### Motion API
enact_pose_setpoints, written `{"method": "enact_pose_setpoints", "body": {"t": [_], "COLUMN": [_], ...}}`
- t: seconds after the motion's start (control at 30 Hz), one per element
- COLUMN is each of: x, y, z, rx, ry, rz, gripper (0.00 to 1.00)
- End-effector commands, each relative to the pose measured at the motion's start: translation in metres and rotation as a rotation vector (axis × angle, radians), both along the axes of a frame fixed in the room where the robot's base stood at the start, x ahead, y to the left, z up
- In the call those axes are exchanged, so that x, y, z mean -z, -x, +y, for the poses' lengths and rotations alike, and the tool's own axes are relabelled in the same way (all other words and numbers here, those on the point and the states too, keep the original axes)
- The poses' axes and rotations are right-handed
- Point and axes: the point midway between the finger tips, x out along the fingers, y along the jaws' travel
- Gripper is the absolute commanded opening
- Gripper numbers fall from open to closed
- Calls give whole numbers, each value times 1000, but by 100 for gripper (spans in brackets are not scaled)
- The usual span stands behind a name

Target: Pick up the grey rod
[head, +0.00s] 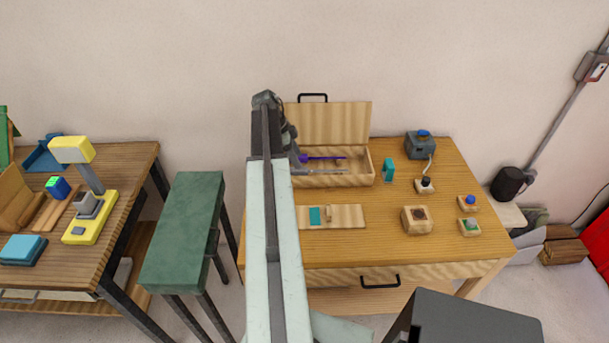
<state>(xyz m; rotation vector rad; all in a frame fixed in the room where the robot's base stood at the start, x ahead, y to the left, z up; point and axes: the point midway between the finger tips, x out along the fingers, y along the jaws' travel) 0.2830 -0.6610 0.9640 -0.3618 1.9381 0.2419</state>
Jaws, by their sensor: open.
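A thin grey rod (330,171) lies along the near side of an open wooden case (345,181) on the table. Its left end reaches a dark grey part by my arm, and I cannot tell whether they touch. A purple rod (328,157) lies behind it, roughly parallel, inside the case. My gripper (297,162) hangs at the case's left end, partly hidden by my arm. Its jaws are open, with no rod seen held. The case's left end is covered by my arm.
The case lid (335,123) stands up at the back. A teal block (388,171) stands just right of the case. A wooden board (345,216) lies in front. A small wooden box (416,219) and button blocks are further right. A green bench (182,228) stands left.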

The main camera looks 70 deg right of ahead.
Motion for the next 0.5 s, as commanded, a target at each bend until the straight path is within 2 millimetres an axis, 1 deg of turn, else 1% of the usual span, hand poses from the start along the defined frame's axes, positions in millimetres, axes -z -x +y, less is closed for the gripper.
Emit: {"method": "enact_pose_setpoints", "body": {"t": [0.07,0.17,0.3,0.4,0.5], "x": [1,11,36,50,51], "y": [0,2,9,14,17], "z": [0,0,1,-2,-3], "rx": [-1,-1,-1,-1,-1], "ry": [0,0,0,1,1], "rz": [0,0,0,0,0], "gripper": [51,51,51,51,51]}}
